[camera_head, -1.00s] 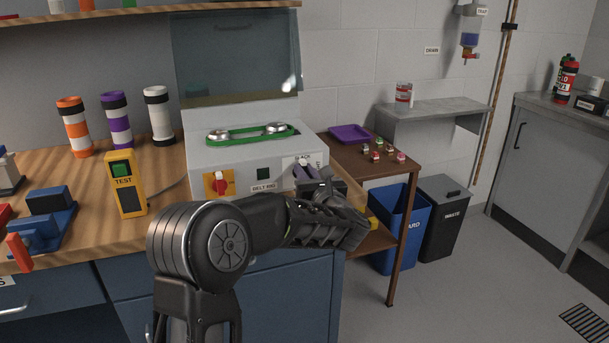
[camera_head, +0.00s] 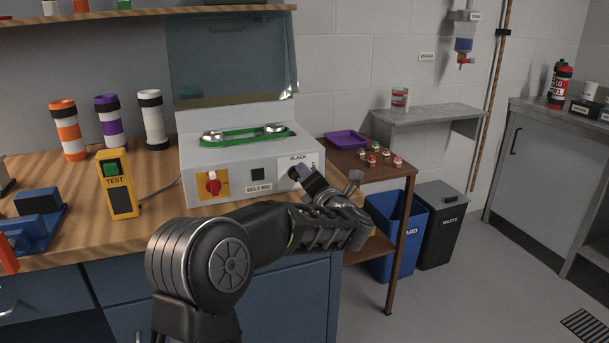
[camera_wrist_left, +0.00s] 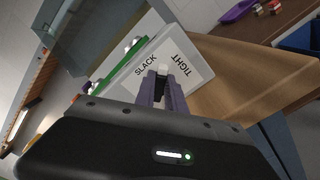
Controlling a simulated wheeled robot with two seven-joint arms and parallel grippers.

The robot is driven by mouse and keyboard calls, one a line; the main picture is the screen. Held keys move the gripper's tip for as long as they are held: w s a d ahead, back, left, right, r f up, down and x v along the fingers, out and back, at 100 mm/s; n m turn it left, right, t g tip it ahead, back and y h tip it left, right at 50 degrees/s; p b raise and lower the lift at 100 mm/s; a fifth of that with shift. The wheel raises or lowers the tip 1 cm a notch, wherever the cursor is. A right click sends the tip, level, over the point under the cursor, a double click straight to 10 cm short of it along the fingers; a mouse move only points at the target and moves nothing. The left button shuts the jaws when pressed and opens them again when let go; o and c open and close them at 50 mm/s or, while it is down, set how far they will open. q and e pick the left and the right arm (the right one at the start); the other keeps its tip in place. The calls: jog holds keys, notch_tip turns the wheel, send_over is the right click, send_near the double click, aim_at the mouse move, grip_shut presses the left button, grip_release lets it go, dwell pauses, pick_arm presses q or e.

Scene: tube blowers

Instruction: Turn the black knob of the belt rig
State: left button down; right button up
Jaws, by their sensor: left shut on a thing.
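The belt rig (camera_head: 225,161) is a light grey box on the wooden bench, with a green belt (camera_head: 243,137) around two pulleys on top. Its black knob (camera_wrist_left: 160,86) sits on the front panel's white SLACK/TIGHT plate (camera_wrist_left: 190,66), and a small white mark shows just beyond it in the left wrist view. My left gripper (camera_head: 299,173) is shut on the knob, its purple fingers on either side. It also shows in the left wrist view (camera_wrist_left: 160,92). The fingers mostly hide the knob in the head view. My right gripper is not in view.
A red switch (camera_head: 213,184) on a yellow plate is at the rig's front left. A yellow TEST box (camera_head: 120,190) and several striped tubes stand further left. A brown side table (camera_head: 345,168) with a purple tray (camera_head: 347,139) is to the right.

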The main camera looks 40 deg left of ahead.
pick_arm(q)
jog(key=m, duration=0.3)
jog(key=shift+w+d+f+m+p, duration=0.1)
jog(key=shift+f+m+p, duration=0.15)
jog(key=shift+m+p, duration=0.15)
jog(key=shift+f+m+p, duration=0.2)
jog(key=shift+m, duration=0.6)
jog(key=shift+f+m+p, duration=0.15)
jog(key=shift+m+p, duration=0.05)
jog(key=shift+m, duration=0.6)
jog(key=c, duration=1.4)
grip_release()
jog(key=shift+d, duration=0.1)
jog(key=v, duration=0.7)
jog(key=shift+d, duration=0.3)
